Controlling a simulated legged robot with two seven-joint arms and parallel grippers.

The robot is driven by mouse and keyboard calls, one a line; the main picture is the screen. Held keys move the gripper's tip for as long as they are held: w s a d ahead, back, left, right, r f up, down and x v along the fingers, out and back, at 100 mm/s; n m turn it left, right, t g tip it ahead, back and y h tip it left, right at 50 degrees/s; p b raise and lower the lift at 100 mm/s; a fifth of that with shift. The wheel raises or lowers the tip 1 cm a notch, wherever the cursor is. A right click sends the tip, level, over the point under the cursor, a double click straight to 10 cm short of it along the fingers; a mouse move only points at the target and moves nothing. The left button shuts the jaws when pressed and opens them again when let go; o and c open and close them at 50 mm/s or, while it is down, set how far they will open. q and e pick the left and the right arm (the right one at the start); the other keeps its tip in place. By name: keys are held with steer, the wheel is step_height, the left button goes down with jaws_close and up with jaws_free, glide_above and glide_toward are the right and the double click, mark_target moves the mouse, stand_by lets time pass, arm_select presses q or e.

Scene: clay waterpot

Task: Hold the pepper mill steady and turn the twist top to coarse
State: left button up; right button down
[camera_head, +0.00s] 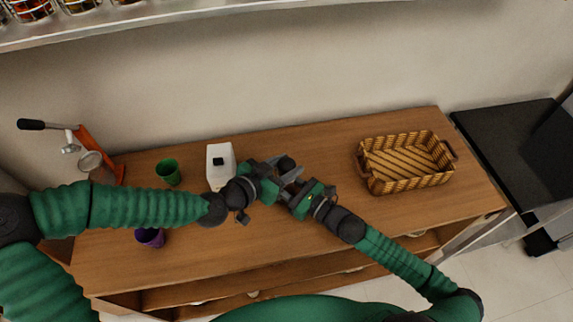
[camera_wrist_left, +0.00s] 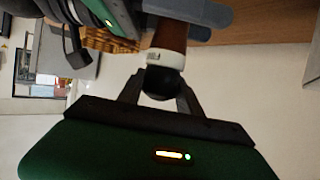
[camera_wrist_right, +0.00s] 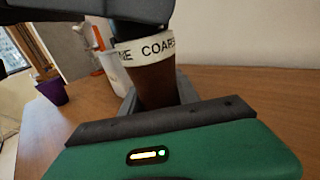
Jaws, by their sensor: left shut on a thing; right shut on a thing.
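My left gripper (camera_head: 275,174) is shut on the black twist top (camera_wrist_left: 163,83), seen in the left wrist view. My right gripper (camera_wrist_right: 157,95) is shut on the brown mill body (camera_wrist_right: 155,80), just below a white ring (camera_wrist_right: 150,48). The ring's black lettering reads "COARS…" at the right and "…NE" at the left.
A green cup (camera_head: 168,172), a purple cup (camera_head: 150,237) and an orange lever press (camera_head: 101,153) are farther left. A woven basket (camera_head: 405,163) sits right. The counter (camera_head: 330,150) behind the grippers is clear.

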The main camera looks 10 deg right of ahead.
mark_target(281, 170)
arm_select(q)
steer(key=shift+n+t+y, duration=0.3)
steer(key=shift+n+t, duration=0.1)
steer(key=o, duration=1.4)
steer(key=v, duration=0.7)
steer(key=shift+s+a, duration=0.15)
steer(key=shift+a, duration=0.1)
steer(key=shift+d, duration=0.1)
arm_select(e)
steer(key=c, duration=0.8)
jaws_free()
steer(key=shift+d, duration=0.1)
